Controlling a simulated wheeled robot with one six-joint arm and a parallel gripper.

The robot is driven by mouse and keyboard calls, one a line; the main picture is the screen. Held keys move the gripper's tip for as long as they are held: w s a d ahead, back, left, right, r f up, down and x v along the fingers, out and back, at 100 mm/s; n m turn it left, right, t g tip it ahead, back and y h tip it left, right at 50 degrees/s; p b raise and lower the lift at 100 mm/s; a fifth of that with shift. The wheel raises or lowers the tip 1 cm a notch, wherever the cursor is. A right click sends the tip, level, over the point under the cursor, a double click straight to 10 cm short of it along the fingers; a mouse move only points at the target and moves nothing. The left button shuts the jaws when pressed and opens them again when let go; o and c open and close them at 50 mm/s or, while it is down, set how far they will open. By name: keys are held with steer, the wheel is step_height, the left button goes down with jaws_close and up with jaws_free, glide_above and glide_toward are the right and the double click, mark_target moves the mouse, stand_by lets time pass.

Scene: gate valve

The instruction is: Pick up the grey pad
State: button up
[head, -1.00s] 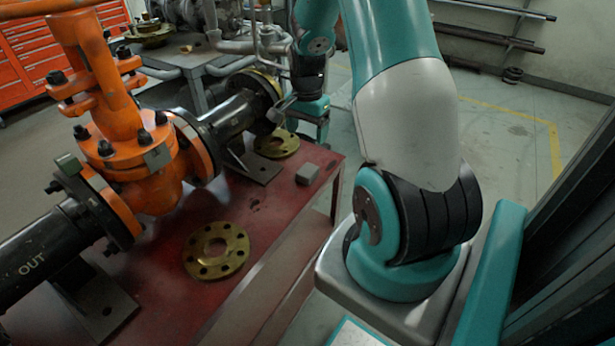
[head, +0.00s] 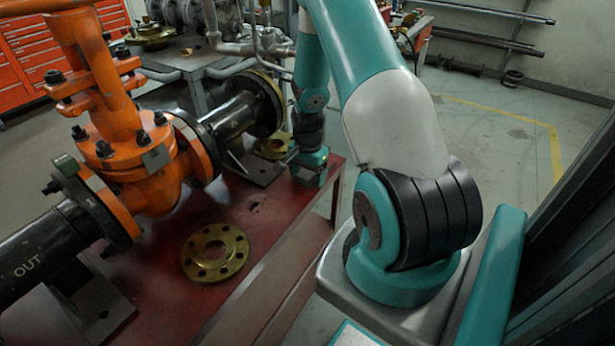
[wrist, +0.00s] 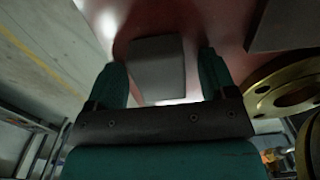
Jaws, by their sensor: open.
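The grey pad (wrist: 158,68) is a small block lying on the red bench top. In the wrist view it sits between the two teal fingers of my gripper (wrist: 163,75), with a gap on each side. The fingers are open. In the head view my gripper (head: 309,172) is low at the far right corner of the bench, and it hides the pad there.
The red bench (head: 262,222) carries an orange gate valve (head: 150,160) with black pipes. A brass flange (head: 215,252) lies at the front, and another brass flange (head: 272,147) lies close left of my gripper. The bench's right edge is near my gripper.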

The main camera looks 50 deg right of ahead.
mark_target(308, 172)
steer(key=c, duration=1.1)
step_height(308, 172, up, 20)
steer(key=shift+r+p, duration=0.1)
steer(key=shift+p, duration=0.8)
